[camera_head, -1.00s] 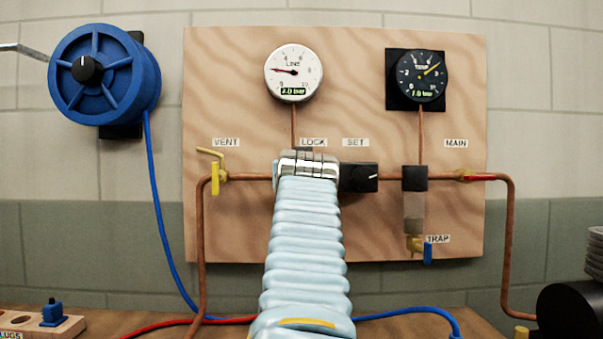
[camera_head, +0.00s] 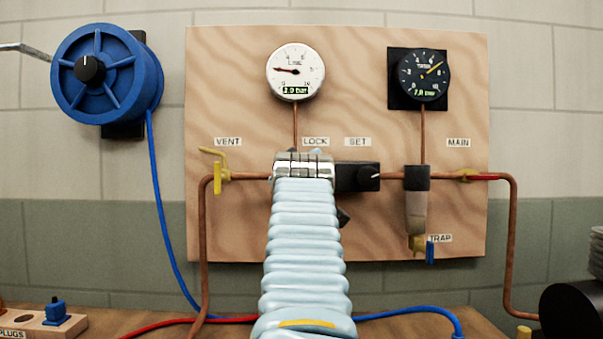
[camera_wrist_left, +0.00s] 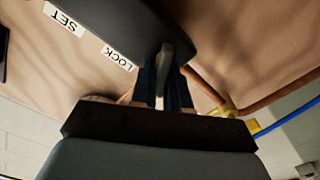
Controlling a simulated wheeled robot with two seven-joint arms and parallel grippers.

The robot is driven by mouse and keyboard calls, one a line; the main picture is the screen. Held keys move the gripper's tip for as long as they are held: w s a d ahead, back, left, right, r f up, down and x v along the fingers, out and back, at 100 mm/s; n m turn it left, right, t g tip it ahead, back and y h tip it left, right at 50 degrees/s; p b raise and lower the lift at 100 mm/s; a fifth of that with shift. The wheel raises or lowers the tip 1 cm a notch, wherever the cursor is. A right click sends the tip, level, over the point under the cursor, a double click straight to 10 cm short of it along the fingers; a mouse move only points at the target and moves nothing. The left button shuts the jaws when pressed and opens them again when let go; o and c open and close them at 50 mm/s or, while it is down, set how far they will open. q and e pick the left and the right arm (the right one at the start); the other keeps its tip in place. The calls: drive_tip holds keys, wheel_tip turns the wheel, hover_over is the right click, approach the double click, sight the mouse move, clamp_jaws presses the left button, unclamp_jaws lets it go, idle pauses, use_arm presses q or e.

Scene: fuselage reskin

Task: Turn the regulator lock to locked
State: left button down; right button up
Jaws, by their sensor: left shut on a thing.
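The regulator (camera_head: 357,177) is a dark body with a round knob under the SET label on the wooden board. My left arm covers its left part, under the LOCK label (camera_head: 316,141), so the lock is hidden in the head view. In the left wrist view the regulator's dark body (camera_wrist_left: 125,25) fills the top. A thin grey lock lever (camera_wrist_left: 166,55) sticks out from it. My left gripper (camera_wrist_left: 165,78) is shut on this lever, one dark finger on each side. Whether the lever stands at locked cannot be read. My right gripper is not in view.
The LINE gauge (camera_head: 295,72) is above the lock. The yellow VENT valve (camera_head: 221,172) is close on the left. A blue hose reel (camera_head: 105,75) hangs at far left.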

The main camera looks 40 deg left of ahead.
use_arm(q)
drive_tip(key=n, duration=0.6)
drive_tip(key=shift+s+a+f, duration=0.15)
drive_tip(key=shift+f, duration=0.15)
drive_tip(key=n, duration=0.5)
drive_tip(key=shift+a+f, duration=0.1)
drive_tip(key=shift+f, duration=0.2)
drive_tip(key=shift+n, duration=0.4)
drive_tip(key=c, duration=1.2)
unclamp_jaws()
drive_tip(key=shift+s, duration=0.15)
